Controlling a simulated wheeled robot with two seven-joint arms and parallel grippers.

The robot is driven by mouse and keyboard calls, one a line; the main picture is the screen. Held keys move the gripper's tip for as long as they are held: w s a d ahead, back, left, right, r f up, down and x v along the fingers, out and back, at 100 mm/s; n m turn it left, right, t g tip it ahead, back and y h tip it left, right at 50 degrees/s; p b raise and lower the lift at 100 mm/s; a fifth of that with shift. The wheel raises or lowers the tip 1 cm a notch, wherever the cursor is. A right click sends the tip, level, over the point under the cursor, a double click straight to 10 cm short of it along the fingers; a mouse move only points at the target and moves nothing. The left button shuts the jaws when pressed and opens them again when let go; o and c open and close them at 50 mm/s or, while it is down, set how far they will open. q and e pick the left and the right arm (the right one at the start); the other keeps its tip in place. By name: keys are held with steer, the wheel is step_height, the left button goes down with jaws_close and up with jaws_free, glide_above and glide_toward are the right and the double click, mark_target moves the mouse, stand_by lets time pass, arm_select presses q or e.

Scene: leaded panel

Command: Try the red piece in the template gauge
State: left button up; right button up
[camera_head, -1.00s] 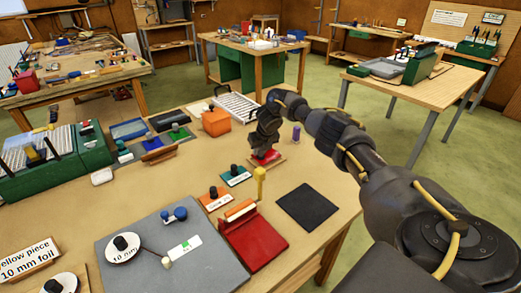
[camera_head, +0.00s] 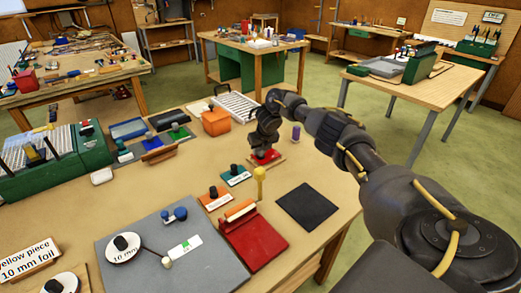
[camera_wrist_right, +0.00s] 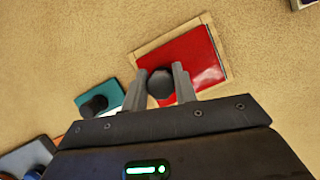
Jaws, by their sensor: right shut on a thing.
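The red piece (camera_wrist_right: 195,58) is a flat red plate with a dark knob (camera_wrist_right: 160,84). In the right wrist view my right gripper (camera_wrist_right: 160,72) is shut on the knob, one finger on each side. A pale tan frame or base shows along the plate's edges; I cannot tell whether the plate lies seated in it or just above it. In the head view my right gripper (camera_head: 264,146) points down at the red piece (camera_head: 270,157), hiding part of it. I cannot identify the template gauge for certain. My left gripper is not in view.
A teal block with a dark knob (camera_head: 235,175) and an orange one (camera_head: 214,198) stand close by. A red tray (camera_head: 253,245) with a yellow-topped post, a black mat (camera_head: 307,207) and a grey board (camera_head: 130,262) lie nearer. A purple cylinder (camera_head: 296,133) stands right of the gripper.

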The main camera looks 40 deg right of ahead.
steer(key=shift+f+b, duration=0.7)
steer(key=shift+f, duration=0.25)
stand_by(0.6)
steer(key=o, duration=1)
steer(key=shift+r, duration=0.1)
steer(key=v, duration=1)
steer(key=shift+s+a+r, duration=0.1)
steer(key=shift+s+r, duration=0.05)
steer(key=shift+r, duration=0.2)
